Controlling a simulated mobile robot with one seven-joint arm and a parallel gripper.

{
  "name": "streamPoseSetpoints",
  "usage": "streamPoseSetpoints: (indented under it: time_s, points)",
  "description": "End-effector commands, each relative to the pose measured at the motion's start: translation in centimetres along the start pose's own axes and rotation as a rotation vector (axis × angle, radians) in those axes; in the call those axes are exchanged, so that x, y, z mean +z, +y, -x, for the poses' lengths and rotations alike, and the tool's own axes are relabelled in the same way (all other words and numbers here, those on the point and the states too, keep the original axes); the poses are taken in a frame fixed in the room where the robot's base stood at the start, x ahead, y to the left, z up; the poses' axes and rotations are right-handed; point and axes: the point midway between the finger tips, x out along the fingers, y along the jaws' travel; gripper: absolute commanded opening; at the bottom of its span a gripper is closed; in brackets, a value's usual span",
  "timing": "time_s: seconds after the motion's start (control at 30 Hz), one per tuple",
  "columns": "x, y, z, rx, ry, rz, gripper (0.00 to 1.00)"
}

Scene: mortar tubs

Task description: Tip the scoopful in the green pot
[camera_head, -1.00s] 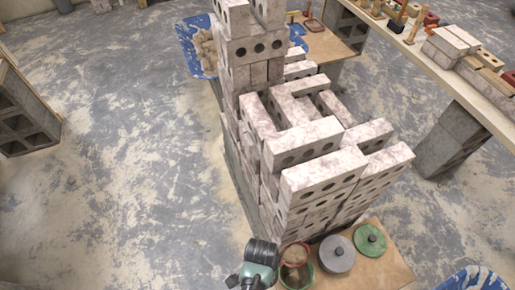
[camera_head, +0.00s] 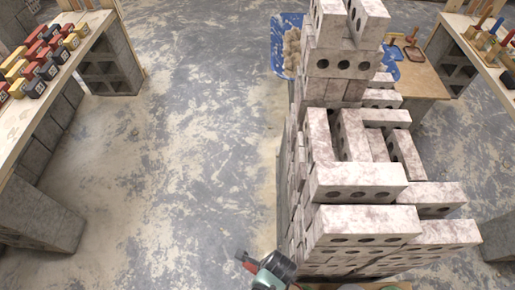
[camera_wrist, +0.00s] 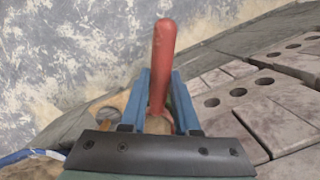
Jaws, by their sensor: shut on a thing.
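My gripper (camera_head: 256,264) is at the bottom of the head view, left of the brick stack's near end. A small red end (camera_head: 242,256) sticks out from it there. In the wrist view my gripper (camera_wrist: 160,78) has its blue fingers closed around a red handle (camera_wrist: 163,45), likely the scoop's. The scoop's bowl and its load cannot be made out. The green pot cannot be made out now. Only a sliver of a green lid (camera_head: 390,287) shows at the bottom edge of the head view.
A tall stack of pale bricks (camera_head: 365,225) stands close on the right of my gripper. A bench with coloured blocks (camera_head: 45,65) is at the left, another bench (camera_head: 490,50) at the right. A blue tub (camera_head: 284,45) stands behind the stack. The floor between is open.

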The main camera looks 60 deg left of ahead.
Motion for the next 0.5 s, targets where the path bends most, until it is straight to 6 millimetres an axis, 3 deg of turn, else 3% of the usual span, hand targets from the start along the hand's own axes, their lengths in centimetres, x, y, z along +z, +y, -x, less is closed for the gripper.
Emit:
streamPoseSetpoints:
  time_s: [0.5]
  points:
    - [-5.5, -0.3, 3.8, -0.008, -0.489, -0.004, 0.0]
